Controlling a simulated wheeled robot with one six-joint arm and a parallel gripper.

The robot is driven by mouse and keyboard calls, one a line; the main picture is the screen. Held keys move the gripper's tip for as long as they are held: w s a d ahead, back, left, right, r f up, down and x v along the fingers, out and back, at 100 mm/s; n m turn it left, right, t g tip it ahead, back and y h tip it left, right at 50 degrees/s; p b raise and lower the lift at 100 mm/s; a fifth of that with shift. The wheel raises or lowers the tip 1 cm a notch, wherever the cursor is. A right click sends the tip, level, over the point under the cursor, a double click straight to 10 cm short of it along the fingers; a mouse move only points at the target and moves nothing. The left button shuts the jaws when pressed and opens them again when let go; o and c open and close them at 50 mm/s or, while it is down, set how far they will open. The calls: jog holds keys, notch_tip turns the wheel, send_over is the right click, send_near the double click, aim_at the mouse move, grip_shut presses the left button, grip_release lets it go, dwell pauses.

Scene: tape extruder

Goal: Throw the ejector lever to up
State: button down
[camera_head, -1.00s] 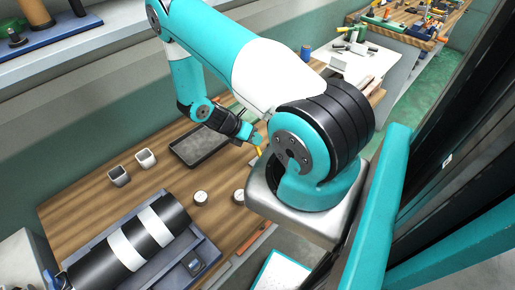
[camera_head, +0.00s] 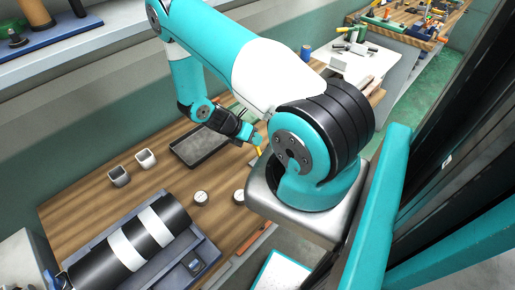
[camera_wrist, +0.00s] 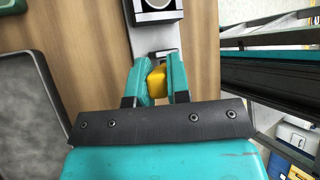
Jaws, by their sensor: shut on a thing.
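A yellow grip, which looks like the end of the ejector lever (camera_wrist: 157,82), sits between the teal fingers of my gripper (camera_wrist: 158,72) in the wrist view. The fingers are shut on it from both sides. Just beyond it is a light metal plate carrying a dark block with a round pale part (camera_wrist: 155,8). In the head view my gripper (camera_head: 257,142) is over the right part of the wooden bench, and a bit of yellow shows at its tip. The lever's shaft and its angle cannot be made out.
A dark tray (camera_head: 200,147) lies beside my gripper, also seen at left in the wrist view (camera_wrist: 28,100). A black and white cylinder machine (camera_head: 140,240), two small square cups (camera_head: 146,158) and two round white pieces (camera_head: 201,197) stand on the bench (camera_head: 85,205).

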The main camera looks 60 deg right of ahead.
jog(key=shift+s+a+r+t+p, duration=0.15)
jog(key=shift+s+r+t+p, duration=0.1)
jog(key=shift+s+t+p, duration=0.4)
jog(key=shift+m, duration=0.3)
